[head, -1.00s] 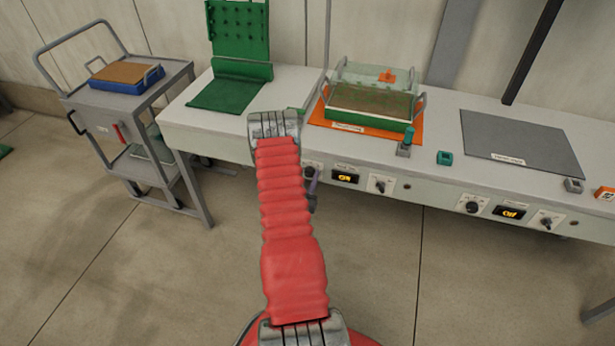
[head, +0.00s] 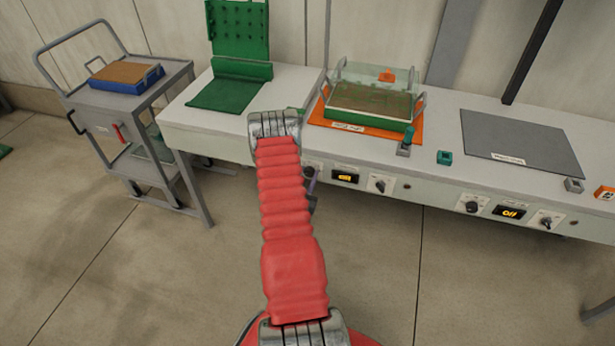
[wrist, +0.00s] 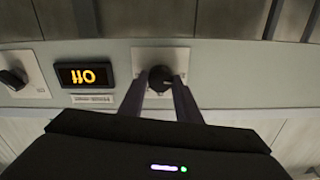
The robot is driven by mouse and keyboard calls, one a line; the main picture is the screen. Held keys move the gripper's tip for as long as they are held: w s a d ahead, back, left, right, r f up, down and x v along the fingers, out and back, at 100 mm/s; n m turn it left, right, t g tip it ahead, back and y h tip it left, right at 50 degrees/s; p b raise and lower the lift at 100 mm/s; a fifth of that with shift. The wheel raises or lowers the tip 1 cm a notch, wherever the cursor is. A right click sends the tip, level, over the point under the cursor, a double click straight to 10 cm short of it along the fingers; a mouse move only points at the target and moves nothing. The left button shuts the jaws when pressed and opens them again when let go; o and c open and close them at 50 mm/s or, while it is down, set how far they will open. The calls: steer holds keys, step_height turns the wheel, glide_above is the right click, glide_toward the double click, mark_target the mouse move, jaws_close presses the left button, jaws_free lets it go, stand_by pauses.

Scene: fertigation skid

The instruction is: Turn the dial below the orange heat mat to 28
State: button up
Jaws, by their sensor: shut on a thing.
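The orange heat mat (head: 318,118) lies on the bench top with a green tray (head: 368,103) on it. On the panel below are a small lit display (head: 344,177) and two knobs. The left knob is the dark round dial (wrist: 161,75) on a white plate; in the head view my arm and gripper partly hide it. My gripper (wrist: 160,88) is shut on this dial, a finger on each side. The display (wrist: 85,75) stands upside down in the wrist view and seems to read "Off". The dial's pointer and scale are not readable.
The other knob (head: 380,184) is right of the display. A grey mat (head: 522,142) with its own knobs and display (head: 508,212) is farther right. A grey cart (head: 95,105) stands left. The floor before the bench is clear.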

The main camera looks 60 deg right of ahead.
steer(key=m, duration=0.7)
steer(key=shift+s, duration=0.1)
steer(key=m, duration=0.3)
steer(key=shift+f+m, duration=0.15)
steer(key=shift+m, duration=0.15)
steer(key=m, duration=0.3)
steer(key=shift+s+m, duration=0.1)
steer(key=shift+m, duration=0.2)
steer(key=m, duration=0.5)
steer(key=shift+f+m, duration=0.2)
steer(key=shift+m, duration=0.1)
steer(key=m, duration=0.5)
steer(key=shift+f, duration=0.15)
steer(key=shift+m, duration=0.3)
steer(key=o, duration=1.1)
steer(key=shift+c, duration=0.2)
